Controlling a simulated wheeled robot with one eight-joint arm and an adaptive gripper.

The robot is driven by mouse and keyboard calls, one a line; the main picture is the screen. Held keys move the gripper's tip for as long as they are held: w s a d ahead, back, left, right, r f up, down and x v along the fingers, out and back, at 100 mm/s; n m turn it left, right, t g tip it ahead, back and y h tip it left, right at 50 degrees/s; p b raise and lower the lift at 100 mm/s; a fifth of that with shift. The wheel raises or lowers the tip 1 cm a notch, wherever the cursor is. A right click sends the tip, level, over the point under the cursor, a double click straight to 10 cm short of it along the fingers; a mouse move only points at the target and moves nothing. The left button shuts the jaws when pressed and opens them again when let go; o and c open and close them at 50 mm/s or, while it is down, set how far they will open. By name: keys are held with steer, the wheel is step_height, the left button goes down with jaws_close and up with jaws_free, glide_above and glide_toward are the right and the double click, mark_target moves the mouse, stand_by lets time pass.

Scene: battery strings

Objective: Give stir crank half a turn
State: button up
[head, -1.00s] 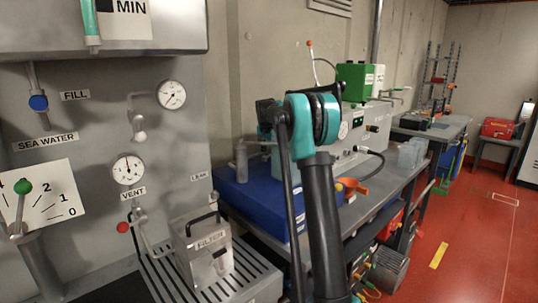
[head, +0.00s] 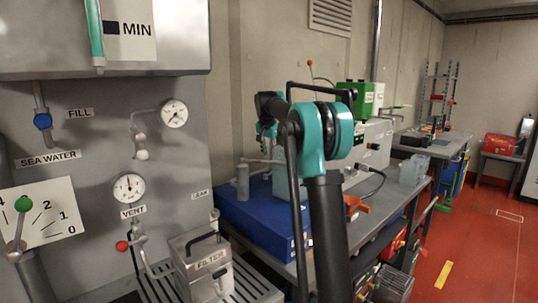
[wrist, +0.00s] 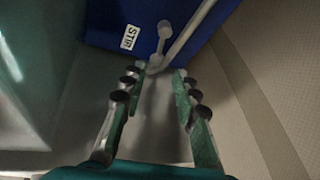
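In the wrist view a blue face with a STIR label (wrist: 129,37) is at the top. Beside the label is a grey crank with a rounded knob (wrist: 164,29), and a long pale rod runs up to the right. My gripper (wrist: 158,88) is open and empty, its fingers apart, pointing toward the crank without touching it. The crank's lower end shows just beyond the fingertips, between them. In the head view my gripper (head: 268,128) is partly hidden behind my arm, above the blue box (head: 258,218) on the bench. I cannot make out the crank there.
A grey panel with gauges (head: 128,187) and valves stands at the left. A metal filter box (head: 202,268) sits on a slatted tray below it. Bench equipment lies behind my arm; red floor is open at the right.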

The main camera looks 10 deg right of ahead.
steer(key=shift+s, duration=0.1)
steer(key=shift+c, duration=1.2)
steer(key=s+r+m, duration=0.1)
steer(key=s+r, duration=0.1)
steer(key=s+r+m+t+h, duration=0.1)
steer(key=s+r+m, duration=0.1)
steer(key=s+a+r+m, duration=0.1)
steer(key=s+r+m, duration=0.1)
steer(key=shift+r, duration=0.3)
jaws_close()
steer(key=x, duration=1.3)
steer(key=d+x, duration=0.1)
steer(key=x, duration=0.6)
steer(key=shift+w+r, duration=0.2)
steer(key=shift+r, duration=0.1)
steer(key=shift+d, duration=0.15)
